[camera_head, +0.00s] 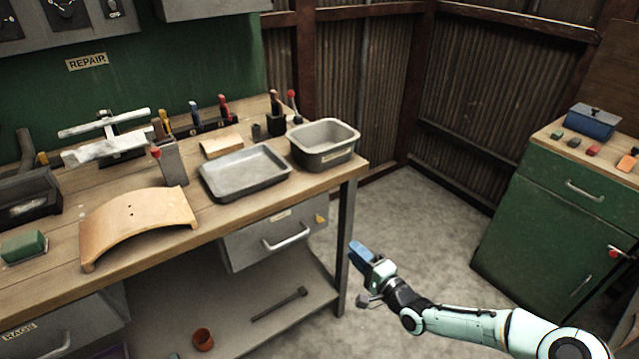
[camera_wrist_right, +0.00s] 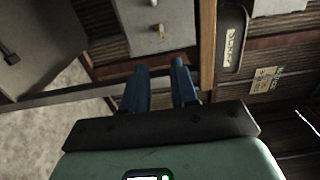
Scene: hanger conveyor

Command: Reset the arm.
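My right arm (camera_head: 465,322) comes in from the lower right in the head view. My right gripper (camera_head: 358,254) hangs in the air over the concrete floor, just right of the workbench's front leg. In the right wrist view its two blue fingers (camera_wrist_right: 160,70) stand apart with nothing between them. It touches nothing that I can see. My left arm and left gripper are not in view.
The wooden workbench (camera_head: 238,215) holds a curved wooden piece (camera_head: 140,215), a grey tray (camera_head: 245,177) and a grey bin (camera_head: 325,158). A drawer (camera_head: 270,242) hangs beneath. A green cabinet (camera_head: 545,230) stands at right. The floor (camera_head: 430,225) between is clear.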

